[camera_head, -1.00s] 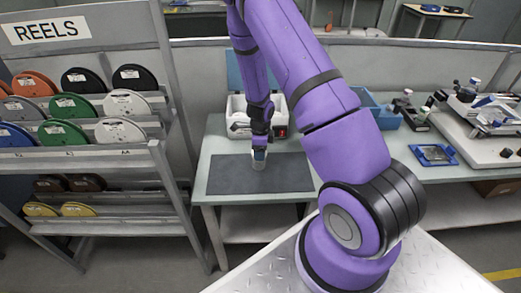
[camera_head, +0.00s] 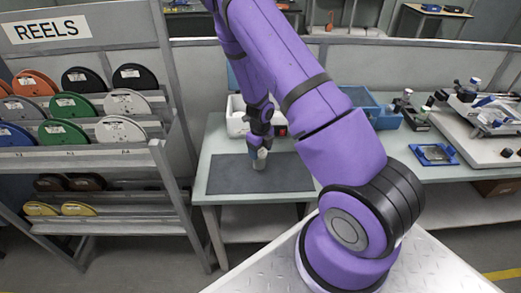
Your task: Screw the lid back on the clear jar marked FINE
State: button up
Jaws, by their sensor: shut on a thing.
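A small clear jar (camera_head: 258,165) stands on the dark mat (camera_head: 225,176) on the workbench. Its marking is too small to read. My gripper (camera_head: 260,151) points down at the jar's top and is shut on a small pale thing, which looks like the lid (camera_head: 262,154). The fingers hide part of it. I cannot tell whether the lid is seated on the jar's rim or tilted.
A blue tray (camera_head: 435,154) lies further right. A reel rack (camera_head: 90,160) stands close on the left. The mat around the jar is clear.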

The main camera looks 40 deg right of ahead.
jog(key=o, duration=0.8)
jog(key=shift+c, duration=1)
jog(key=shift+r, duration=0.1)
jog(key=shift+r, duration=1.1)
